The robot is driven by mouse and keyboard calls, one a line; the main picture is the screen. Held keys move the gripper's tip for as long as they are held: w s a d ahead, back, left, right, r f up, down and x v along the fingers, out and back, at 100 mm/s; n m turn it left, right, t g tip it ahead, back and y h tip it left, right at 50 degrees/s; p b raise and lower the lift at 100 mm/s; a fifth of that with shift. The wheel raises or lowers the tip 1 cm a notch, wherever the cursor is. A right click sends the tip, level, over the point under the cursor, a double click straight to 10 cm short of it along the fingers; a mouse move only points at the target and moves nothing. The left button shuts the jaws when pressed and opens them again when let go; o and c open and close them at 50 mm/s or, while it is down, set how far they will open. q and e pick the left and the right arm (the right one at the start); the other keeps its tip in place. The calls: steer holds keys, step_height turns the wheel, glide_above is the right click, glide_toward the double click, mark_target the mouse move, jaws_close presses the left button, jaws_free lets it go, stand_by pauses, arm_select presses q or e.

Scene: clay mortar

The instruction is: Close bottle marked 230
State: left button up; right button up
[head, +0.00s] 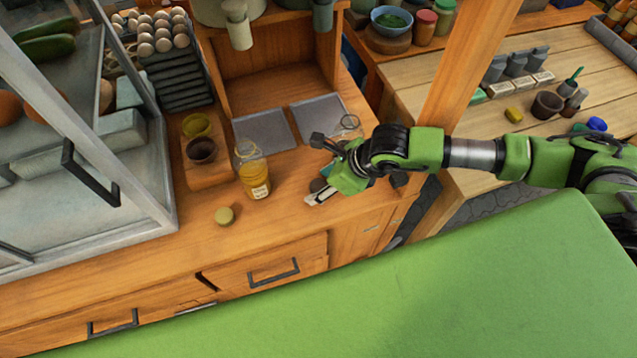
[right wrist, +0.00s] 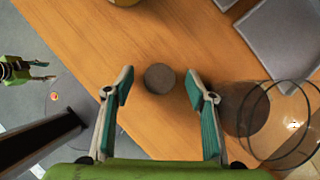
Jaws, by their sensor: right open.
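A glass bottle with yellow contents and a white label (head: 254,185) stands upright and open on the wooden counter. I cannot read its label. A yellow-green round lid (head: 224,215) lies in front of it. A second clear glass bottle (head: 350,122), with dark contents, is partly hidden behind my right gripper (head: 322,192); it stands right of the fingers in the right wrist view (right wrist: 290,125). A dark grey round lid (right wrist: 160,78) lies on the counter between my right gripper's open fingers, apparently untouched. My left gripper (right wrist: 40,70) shows small at the left of the wrist view, its opening unclear.
A wooden holder (head: 207,172) with two small bowls stands left of the yellow bottle. Two grey plates (head: 265,132) lie behind it. A glass-fronted cabinet (head: 95,190) stands at the left. Drawers (head: 255,280) front the counter. Counter around the yellow-green lid is clear.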

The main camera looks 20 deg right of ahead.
steer(key=c, duration=0.7)
steer(key=shift+c, duration=0.2)
steer(key=shift+r, duration=0.15)
steer(key=shift+r+b, duration=0.2)
steer(key=shift+b, duration=0.15)
step_height(320, 180, up, 2)
steer(key=shift+r+b, duration=0.15)
steer(key=shift+b, duration=0.65)
steer(key=s+a+r+p, duration=0.3)
steer(key=s+r+p, duration=0.6)
steer(key=s, duration=0.4)
steer(key=shift+s+a+r, duration=0.3)
steer(key=shift+a+r, duration=0.1)
steer(key=shift+r, duration=0.2)
